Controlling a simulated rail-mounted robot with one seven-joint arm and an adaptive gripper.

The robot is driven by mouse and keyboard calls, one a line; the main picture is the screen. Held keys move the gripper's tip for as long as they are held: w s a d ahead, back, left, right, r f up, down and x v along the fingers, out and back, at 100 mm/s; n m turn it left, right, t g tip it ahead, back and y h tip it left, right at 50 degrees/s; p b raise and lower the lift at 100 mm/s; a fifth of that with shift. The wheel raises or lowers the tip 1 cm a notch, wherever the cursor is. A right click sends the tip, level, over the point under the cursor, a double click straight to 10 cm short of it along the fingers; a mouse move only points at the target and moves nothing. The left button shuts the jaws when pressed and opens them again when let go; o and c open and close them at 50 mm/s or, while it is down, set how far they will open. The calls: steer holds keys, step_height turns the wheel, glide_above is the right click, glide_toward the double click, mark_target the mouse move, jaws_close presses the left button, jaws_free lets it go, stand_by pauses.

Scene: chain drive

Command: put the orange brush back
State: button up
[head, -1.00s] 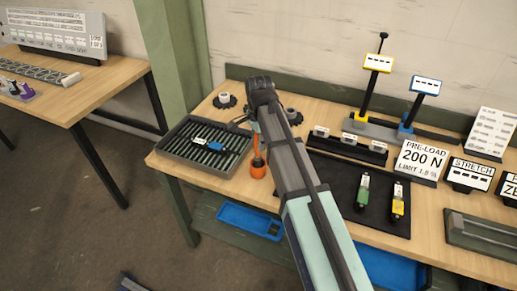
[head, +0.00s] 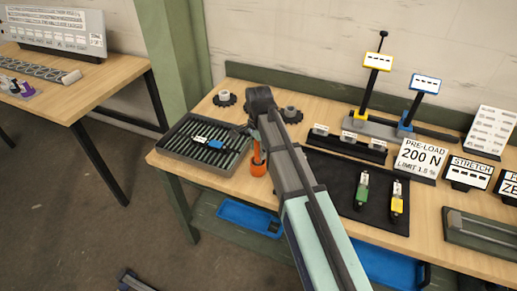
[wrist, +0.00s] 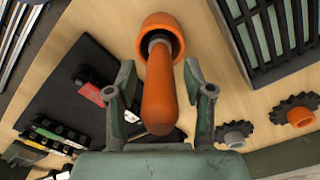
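The orange brush stands handle-up, its orange handle (wrist: 158,95) pointing toward the wrist camera. Its grey lower part enters the orange cup (wrist: 163,30), which stands on the wooden table; the bristles are hidden inside. In the head view the cup (head: 258,168) is just right of the slatted tray, and my arm hides part of the brush. My gripper (wrist: 158,72) is open, one finger on each side of the handle, with a visible gap on both sides. In the head view my arm largely hides the gripper.
A dark slatted tray (head: 172,145) lies left of the cup. Dark toothed wheels (head: 225,98) stand behind it. A black mat (head: 332,187) with small labelled parts lies to the right. Signs, including a pre-load sign (head: 420,158), stand further right.

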step_height(320, 180, up, 12)
steer(key=shift+r+b, duration=0.15)
steer(key=shift+b, duration=1.05)
